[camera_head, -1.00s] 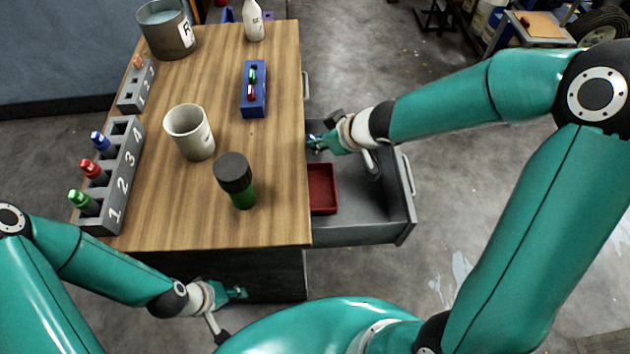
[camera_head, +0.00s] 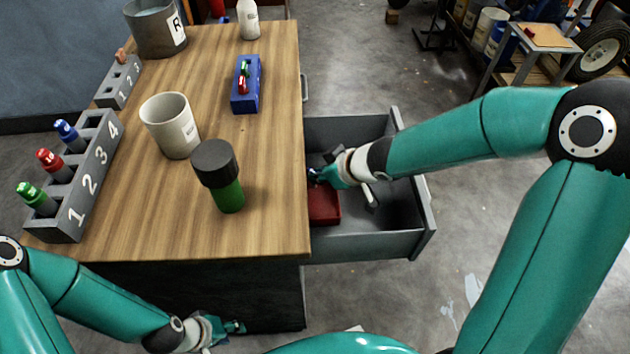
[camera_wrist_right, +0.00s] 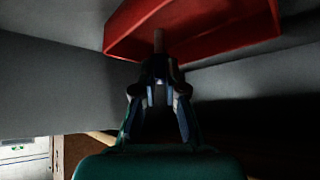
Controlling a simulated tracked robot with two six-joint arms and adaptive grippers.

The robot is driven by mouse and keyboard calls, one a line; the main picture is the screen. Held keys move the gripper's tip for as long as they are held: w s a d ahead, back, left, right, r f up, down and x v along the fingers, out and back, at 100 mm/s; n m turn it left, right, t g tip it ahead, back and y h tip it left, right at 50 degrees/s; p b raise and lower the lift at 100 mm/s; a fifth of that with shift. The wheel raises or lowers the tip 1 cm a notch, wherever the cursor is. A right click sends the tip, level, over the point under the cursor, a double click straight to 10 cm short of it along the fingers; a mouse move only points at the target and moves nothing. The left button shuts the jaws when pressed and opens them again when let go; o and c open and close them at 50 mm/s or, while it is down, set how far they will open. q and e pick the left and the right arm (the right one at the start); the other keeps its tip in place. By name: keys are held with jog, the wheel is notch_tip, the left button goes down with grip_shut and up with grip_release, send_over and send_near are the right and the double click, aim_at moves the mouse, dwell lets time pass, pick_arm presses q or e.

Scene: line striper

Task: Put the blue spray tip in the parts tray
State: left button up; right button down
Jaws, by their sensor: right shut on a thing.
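My right gripper (camera_head: 318,174) is inside the open drawer, at the far end of the red parts tray (camera_head: 323,208). It is shut on a small blue thing, the blue spray tip (camera_head: 312,172), mostly hidden by the fingers. In the right wrist view the gripper (camera_wrist_right: 160,92) points at the red tray (camera_wrist_right: 215,48), with a thin stem (camera_wrist_right: 158,42) sticking out between the fingers and overlapping the tray. I cannot tell whether the tip touches the tray. My left gripper (camera_head: 235,327) hangs low beside the bench; its fingers are too small to judge.
The grey drawer (camera_head: 373,242) stands open right of the wooden bench top (camera_head: 265,190). A blue holder (camera_head: 245,100) with green and red tips, a mug (camera_head: 165,128), a green bottle with dark cap (camera_head: 228,192) and a numbered rack (camera_head: 103,162) stand on the bench.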

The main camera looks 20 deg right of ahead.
jog(key=shift+f, duration=0.15)
jog(key=c, duration=1.2)
grip_release()
jog(key=shift+c, duration=0.2)
jog(key=shift+r, duration=0.2)
